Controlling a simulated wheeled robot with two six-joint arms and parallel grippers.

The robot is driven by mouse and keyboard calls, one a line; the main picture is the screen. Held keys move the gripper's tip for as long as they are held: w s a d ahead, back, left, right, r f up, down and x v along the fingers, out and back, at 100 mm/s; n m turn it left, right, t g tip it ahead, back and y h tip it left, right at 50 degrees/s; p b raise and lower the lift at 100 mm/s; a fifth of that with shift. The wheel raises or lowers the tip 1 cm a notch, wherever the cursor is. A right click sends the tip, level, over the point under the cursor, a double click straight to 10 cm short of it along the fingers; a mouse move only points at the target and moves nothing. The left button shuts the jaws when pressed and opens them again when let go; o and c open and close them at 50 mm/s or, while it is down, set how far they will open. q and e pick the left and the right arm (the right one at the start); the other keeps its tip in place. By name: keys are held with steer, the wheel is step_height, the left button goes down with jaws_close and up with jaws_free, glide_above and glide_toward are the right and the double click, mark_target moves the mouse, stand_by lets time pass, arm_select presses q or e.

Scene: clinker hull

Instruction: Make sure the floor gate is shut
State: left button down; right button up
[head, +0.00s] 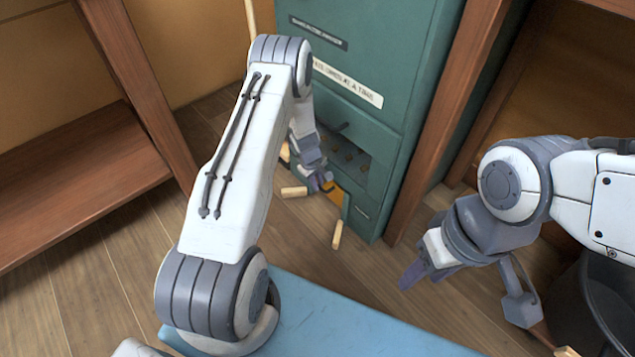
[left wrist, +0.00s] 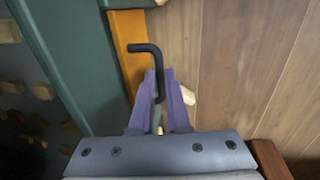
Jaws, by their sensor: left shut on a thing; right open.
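The floor gate appears as an orange panel (head: 336,191) low on the front of the teal cabinet (head: 380,30), partly hidden by my left gripper. In the left wrist view the orange panel (left wrist: 128,35) runs beside a teal edge, with a black bent handle (left wrist: 146,48) in front of it. My left gripper (head: 324,184) is shut on this handle, its purple fingers (left wrist: 160,88) on either side of the handle's shaft. I cannot tell whether the gate sits fully flush. My right gripper (head: 416,274) is open and empty, right of the cabinet and above the floor.
Small pale wooden pieces lie on the floor, one by the cabinet (head: 294,192) and another nearer (head: 337,235). More pieces sit in the cabinet's dark opening (head: 348,152). A blue surface (head: 340,320) is in front, a wooden shelf (head: 80,185) at left, a dark bin (head: 595,300) at right.

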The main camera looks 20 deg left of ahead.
stand_by(0.3)
arm_select(q)
step_height(320, 180, down, 9)
steer(key=b, duration=0.6)
steer(key=shift+b, duration=0.4)
steer(key=c, duration=0.9)
jaws_free()
steer(key=shift+r, duration=0.1)
